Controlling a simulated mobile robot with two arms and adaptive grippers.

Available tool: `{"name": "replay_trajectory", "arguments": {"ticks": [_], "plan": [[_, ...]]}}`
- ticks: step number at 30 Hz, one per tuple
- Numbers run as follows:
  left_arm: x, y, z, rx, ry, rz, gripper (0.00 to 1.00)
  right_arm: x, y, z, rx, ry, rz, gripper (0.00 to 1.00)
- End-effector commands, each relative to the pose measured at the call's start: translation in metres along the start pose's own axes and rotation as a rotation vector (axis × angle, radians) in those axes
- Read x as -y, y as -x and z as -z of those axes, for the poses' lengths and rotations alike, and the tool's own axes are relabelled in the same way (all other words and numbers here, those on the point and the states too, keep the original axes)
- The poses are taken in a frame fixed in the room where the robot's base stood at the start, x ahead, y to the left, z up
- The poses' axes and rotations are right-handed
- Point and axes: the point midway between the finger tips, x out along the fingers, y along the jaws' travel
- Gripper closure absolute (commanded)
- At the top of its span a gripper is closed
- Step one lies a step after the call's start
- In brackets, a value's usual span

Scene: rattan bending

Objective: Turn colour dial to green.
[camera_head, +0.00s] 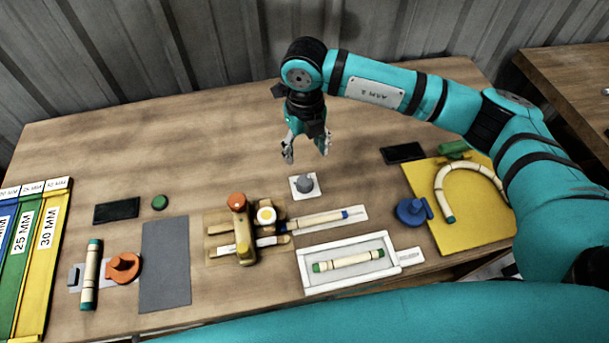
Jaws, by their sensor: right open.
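A grey round knob on a small white square plate (294,194) stands near the middle of the table; it looks like the colour dial, but I cannot read any colour marks on it. My right gripper (306,152) points down above and behind this grey knob (305,184), with its fingers spread and nothing between them. The gripper looks apart from the knob. A small green round piece (159,202) lies at the left of the table. My left gripper is not in view.
A wooden fixture with an orange knob (237,201) stands left of the dial. A white tray (308,282) holds a rattan piece in front. A blue clamp (411,211) and a yellow board (458,231) are at right. The table's back left is clear.

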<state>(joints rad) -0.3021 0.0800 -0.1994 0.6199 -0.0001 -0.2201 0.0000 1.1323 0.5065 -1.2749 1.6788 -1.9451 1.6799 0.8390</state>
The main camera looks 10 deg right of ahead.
Motion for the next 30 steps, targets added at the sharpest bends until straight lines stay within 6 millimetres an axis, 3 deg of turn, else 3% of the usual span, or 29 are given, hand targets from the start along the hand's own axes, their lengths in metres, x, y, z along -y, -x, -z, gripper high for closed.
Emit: {"name": "replay_trajectory", "arguments": {"ticks": [15,21,30], "plan": [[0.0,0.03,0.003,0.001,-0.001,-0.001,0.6,-0.002,-0.106,0.001,-0.003,0.002,-0.002,0.4],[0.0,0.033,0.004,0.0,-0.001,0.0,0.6,-0.002,-0.125,0.001,-0.001,0.002,-0.003,0.4],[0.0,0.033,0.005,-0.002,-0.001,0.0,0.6,-0.002,-0.129,0.0,0.0,0.003,-0.003,0.4]]}}
